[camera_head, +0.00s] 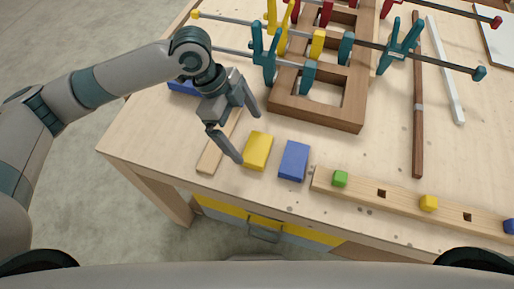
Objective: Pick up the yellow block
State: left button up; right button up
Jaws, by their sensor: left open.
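The yellow block (258,151) lies flat on the light wooden table, near its front left part. My left gripper (249,138) is open, with one finger at the block's left side and the other above and behind it. Nothing is held in it. I cannot tell whether the near finger touches the block. A blue block (294,161) lies just right of the yellow one, with a narrow gap between them. My right gripper is not in view.
A thin wooden strip (211,157) lies left of the yellow block. A wooden frame (318,112) with clamps stands behind. A wooden rail (385,195) carrying green, yellow and blue pegs lies to the right. The table's front edge is close to the blocks.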

aim_at(257, 148)
pick_arm(q)
jog(key=x, duration=0.1)
jog(key=p+x, duration=0.1)
jog(key=x, duration=0.1)
jog(key=p+x, duration=0.1)
jog(key=shift+s+d, duration=0.3)
jog(key=shift+s, duration=0.05)
jog(key=shift+d+f, duration=0.1)
jog(key=shift+f, duration=0.25)
jog(key=shift+c, duration=0.6)
jog(key=c, duration=1.1)
jog(key=shift+c, duration=0.2)
jog(key=shift+r, duration=0.2)
